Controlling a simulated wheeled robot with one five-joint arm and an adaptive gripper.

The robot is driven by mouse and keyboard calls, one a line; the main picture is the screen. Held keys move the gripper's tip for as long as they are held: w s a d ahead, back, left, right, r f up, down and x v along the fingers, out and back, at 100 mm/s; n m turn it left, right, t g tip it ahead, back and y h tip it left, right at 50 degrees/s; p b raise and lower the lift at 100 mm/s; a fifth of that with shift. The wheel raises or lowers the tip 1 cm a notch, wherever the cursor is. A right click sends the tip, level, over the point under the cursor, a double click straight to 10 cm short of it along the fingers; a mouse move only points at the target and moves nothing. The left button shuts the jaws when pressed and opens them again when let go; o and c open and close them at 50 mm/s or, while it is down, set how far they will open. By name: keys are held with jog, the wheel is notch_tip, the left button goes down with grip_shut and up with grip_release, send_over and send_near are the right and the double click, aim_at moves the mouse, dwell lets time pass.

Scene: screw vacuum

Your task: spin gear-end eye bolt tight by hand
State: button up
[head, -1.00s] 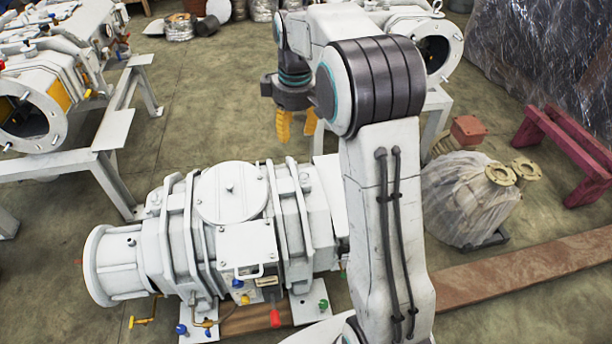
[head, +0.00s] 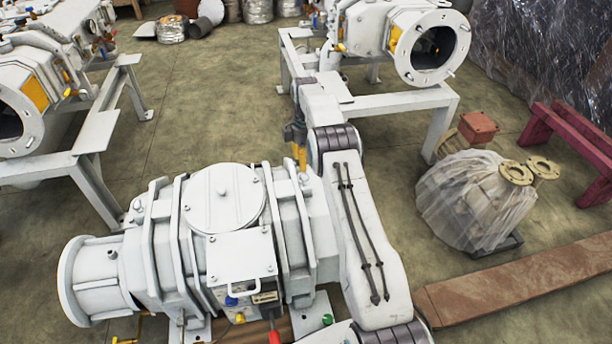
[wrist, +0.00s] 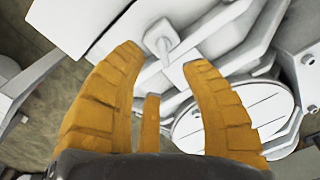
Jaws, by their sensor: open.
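The white vacuum pump (head: 130,235) lies in the foreground of the head view, with a round lid (head: 223,197) on top. In the wrist view, a pale bolt with a flattened head (wrist: 161,38), seemingly the gear-end eye bolt, stands on a white casing just beyond the fingertips. Whether its head has an eye is unclear. My gripper (wrist: 163,58) has its yellow fingers apart with nothing between them. The bolt shows beyond the gap between the fingers, apart from them. In the head view my gripper (head: 300,156) is above the pump's far right part, partly hidden by my arm.
A plastic-wrapped part (head: 470,205) stands on the floor at the right, near a brown plank (head: 530,280). Another white machine (head: 385,40) rests on a frame at the back. A white frame (head: 90,165) stands at the left. Open floor (head: 225,95) lies behind the pump.

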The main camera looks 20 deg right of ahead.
aim_at(306, 181)
jog(key=shift+f+b, duration=0.75)
jog(key=shift+f, duration=2.55)
jog(key=shift+o, duration=0.2)
grip_shut()
